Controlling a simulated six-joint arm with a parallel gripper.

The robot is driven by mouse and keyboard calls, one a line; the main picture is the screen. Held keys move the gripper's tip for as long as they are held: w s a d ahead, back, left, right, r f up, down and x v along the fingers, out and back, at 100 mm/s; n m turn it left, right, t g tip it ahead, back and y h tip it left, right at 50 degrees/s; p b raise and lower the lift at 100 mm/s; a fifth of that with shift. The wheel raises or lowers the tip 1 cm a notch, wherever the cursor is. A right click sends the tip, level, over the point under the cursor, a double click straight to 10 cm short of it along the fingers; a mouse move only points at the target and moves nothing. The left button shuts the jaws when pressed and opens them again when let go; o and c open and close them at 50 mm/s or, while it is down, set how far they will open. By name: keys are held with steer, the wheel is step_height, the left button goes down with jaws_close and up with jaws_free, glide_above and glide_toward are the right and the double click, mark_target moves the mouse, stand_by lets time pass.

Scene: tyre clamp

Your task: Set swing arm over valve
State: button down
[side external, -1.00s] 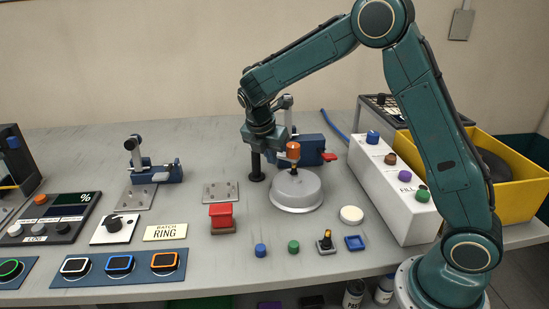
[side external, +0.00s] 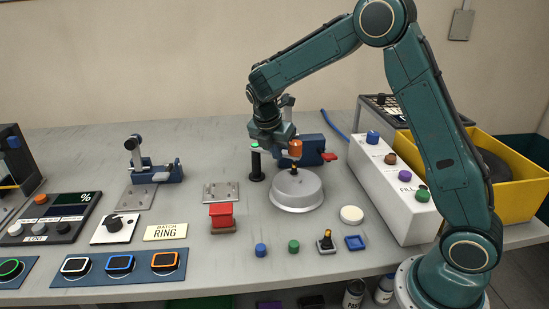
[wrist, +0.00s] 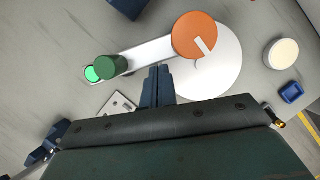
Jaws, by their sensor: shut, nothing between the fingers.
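The swing arm is a pale bar (wrist: 150,54) in the wrist view. It runs from a dark post (side external: 256,166) to an orange cap (side external: 295,149), which is also in the wrist view (wrist: 195,35). The cap sits over the middle of a grey round dome (side external: 297,192), above a small brass-coloured stem (side external: 294,172), seemingly the valve. In the wrist view the cap hides the stem. A green light (wrist: 92,73) and a dark green knob (wrist: 111,67) are at the post end. My gripper (wrist: 159,70) is shut and empty, beside the bar; contact is unclear.
A blue block with a red handle (side external: 329,156) stands behind the dome. A white button box (side external: 395,190) and yellow bin (side external: 515,180) are right. A red button (side external: 221,215), plate (side external: 221,190) and blue clamp (side external: 157,172) are left. Small buttons line the front.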

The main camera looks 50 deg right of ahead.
steer(key=shift+s+d, duration=0.1)
steer(key=shift+d, duration=0.25)
steer(key=s+a+r, duration=0.2)
steer(key=a+r, duration=0.6)
steer(key=r, duration=0.1)
steer(key=shift+r, duration=0.15)
steer(key=shift+r, duration=0.1)
steer(key=s+r+m+t+y, duration=0.1)
steer(key=s+r+m, duration=0.2)
steer(key=s+m, duration=0.25)
steer(key=s+r+m+t+y, duration=0.1)
steer(key=s+r+m+t, duration=0.1)
steer(key=s+r+m, duration=0.35)
steer(key=s+a+f+m+t+y, duration=0.1)
steer(key=s+m, duration=0.3)
steer(key=s, duration=0.4)
steer(key=s+a+f+m+t+y, duration=0.1)
steer(key=s+f+m, duration=0.2)
steer(key=s, duration=0.5)
steer(key=shift+s+a+f+m, duration=0.15)
steer(key=shift+a+f+m, duration=0.2)
steer(key=shift+m, duration=0.55)
